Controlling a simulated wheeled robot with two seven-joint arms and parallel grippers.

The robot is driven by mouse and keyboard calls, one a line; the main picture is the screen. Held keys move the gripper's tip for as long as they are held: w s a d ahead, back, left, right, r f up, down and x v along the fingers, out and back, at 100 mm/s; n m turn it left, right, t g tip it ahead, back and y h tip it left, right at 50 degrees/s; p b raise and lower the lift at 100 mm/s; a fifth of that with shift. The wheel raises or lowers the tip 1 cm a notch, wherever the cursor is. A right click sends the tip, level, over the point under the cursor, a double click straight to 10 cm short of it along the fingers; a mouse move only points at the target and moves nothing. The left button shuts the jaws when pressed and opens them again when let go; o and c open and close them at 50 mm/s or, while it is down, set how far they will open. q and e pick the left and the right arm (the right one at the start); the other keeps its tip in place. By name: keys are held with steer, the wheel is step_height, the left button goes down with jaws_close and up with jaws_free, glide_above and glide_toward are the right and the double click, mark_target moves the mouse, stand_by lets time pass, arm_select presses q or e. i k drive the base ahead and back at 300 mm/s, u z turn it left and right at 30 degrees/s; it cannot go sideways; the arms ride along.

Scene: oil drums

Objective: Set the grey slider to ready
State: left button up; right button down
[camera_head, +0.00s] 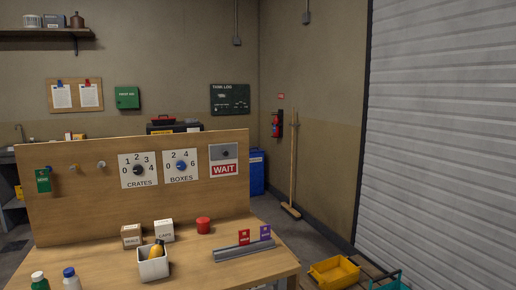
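The grey slider (223,152) is on the right part of the upright wooden board (80,221). It is a grey plate with a small dark round knob near its middle. It sits in the upper half of its panel. Below it a red label (223,169) reads WAIT. Any ready label is not visible. Neither of my grippers shows in the head view.
Left of the slider are the BOXES dial (181,165) and CRATES dial (138,170). On the table stand small boxes (132,236), a red cylinder (203,225), a white container (153,268), bottles (71,280) and a grey rail (244,252) with tags.

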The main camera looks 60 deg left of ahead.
mark_target(229, 150)
steer(key=u, duration=0.6)
steer(key=i, duration=1.45)
steer(key=u, duration=1.65)
steer(key=i, duration=0.5)
steer(key=u, duration=0.4)
